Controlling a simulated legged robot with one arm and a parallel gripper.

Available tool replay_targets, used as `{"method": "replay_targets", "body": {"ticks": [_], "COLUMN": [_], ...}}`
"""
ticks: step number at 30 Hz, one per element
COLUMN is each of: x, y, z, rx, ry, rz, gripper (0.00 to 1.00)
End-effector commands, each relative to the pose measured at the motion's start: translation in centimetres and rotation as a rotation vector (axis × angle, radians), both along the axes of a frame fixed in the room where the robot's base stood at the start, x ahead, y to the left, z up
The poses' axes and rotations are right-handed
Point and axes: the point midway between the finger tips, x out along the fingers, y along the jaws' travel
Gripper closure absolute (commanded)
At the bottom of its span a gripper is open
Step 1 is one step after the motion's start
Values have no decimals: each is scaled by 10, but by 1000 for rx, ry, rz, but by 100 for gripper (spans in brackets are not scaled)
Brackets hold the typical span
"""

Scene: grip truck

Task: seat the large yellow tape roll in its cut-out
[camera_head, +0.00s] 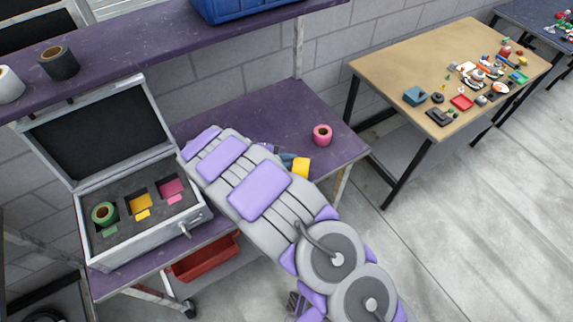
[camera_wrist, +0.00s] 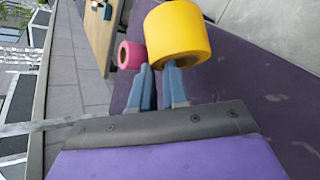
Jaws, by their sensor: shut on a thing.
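The large yellow tape roll (camera_head: 301,166) is at the tip of my gripper (camera_head: 287,160), above the purple table. It shows large in the wrist view (camera_wrist: 178,30), where my gripper (camera_wrist: 160,70) is shut on its near side. The lower part of the grip is hidden behind the roll. In the head view my arm covers most of the gripper. The open case (camera_head: 203,214) holds dark foam. Its middle cut-out (camera_head: 139,204) has a yellow floor and is empty. The right cut-out (camera_head: 171,188) has a pink floor and is empty.
A green roll (camera_head: 104,213) sits in the left cut-out. A pink roll (camera_head: 321,134) stands on the purple table (camera_head: 262,112), past the yellow one. The case's raised lid (camera_head: 100,132) stands behind the foam. A shelf with dark and white rolls hangs above. My arm crosses the table.

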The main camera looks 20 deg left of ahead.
Motion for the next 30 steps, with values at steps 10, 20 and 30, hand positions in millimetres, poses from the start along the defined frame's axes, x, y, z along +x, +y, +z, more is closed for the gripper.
{"method": "replay_targets", "body": {"ticks": [10, 20, 30], "x": [0, 0, 0], "y": [0, 0, 1], "z": [-31, -32, -32], "rx": [0, 1, 1], "ry": [-1, -1, -1], "rz": [0, 0, 0], "gripper": [100, 72, 59]}}
